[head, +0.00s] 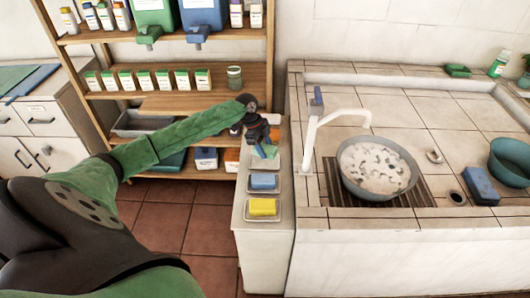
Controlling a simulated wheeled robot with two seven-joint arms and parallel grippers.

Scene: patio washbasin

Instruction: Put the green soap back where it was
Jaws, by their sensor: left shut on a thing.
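My left gripper (262,146) reaches over the narrow white counter (242,234) between the shelf and the basin. It is shut on the green soap (270,152), small and partly covered by the fingers. The soap is at the rearmost dish (277,162) in a row of clear dishes. I cannot tell if the soap touches that dish. A blue soap (263,181) lies in the middle dish and a yellow soap (263,207) in the front dish. My right gripper is not in view.
The tiled basin top on the right holds a white tap (311,140), a foamy bowl (344,182), a blue sponge (481,186) and a green bowl (510,160). A wooden shelf (180,102) with bottles and boxes stands behind my arm.

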